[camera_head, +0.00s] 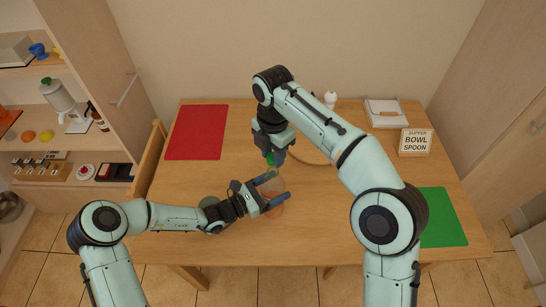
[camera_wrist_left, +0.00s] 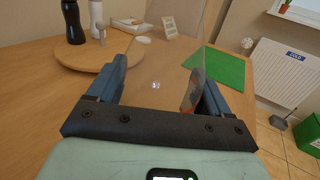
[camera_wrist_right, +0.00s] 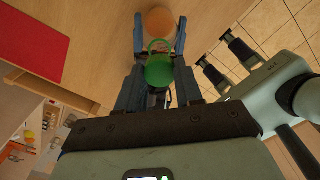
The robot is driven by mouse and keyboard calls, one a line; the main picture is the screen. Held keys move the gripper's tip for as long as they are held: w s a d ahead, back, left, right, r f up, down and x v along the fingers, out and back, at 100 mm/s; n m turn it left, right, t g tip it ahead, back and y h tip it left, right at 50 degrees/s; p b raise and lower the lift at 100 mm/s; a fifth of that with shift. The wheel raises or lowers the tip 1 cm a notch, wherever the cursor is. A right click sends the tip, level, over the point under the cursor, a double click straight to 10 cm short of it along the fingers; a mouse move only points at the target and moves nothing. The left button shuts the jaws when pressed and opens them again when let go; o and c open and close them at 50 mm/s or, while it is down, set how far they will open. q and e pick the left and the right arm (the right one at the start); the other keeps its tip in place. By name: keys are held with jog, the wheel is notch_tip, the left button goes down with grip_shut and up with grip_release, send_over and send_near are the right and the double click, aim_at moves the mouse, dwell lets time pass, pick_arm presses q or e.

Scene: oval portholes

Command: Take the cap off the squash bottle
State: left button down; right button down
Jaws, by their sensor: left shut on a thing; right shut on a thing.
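The squash bottle looks clear with some orange in it. Its faint body (camera_head: 272,187) is at the table's middle, between the fingers of my left gripper (camera_head: 275,190), which is shut on it. In the left wrist view its clear wall (camera_wrist_left: 165,70) rises between the fingers. My right gripper (camera_head: 272,160) points down just above, shut on the green cap (camera_wrist_right: 159,70). The cap shows as a small green patch (camera_head: 270,158) in the head view. Whether the cap still touches the bottle's neck is hidden by the fingers.
A red mat (camera_head: 197,132) lies at the table's back left and a green mat (camera_head: 443,218) at the right. A sign (camera_head: 415,142) and a tray (camera_head: 385,113) stand at the back right. A round board (camera_wrist_left: 75,57) holds a black bottle (camera_wrist_left: 74,22).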

pick_arm(q)
grip_release()
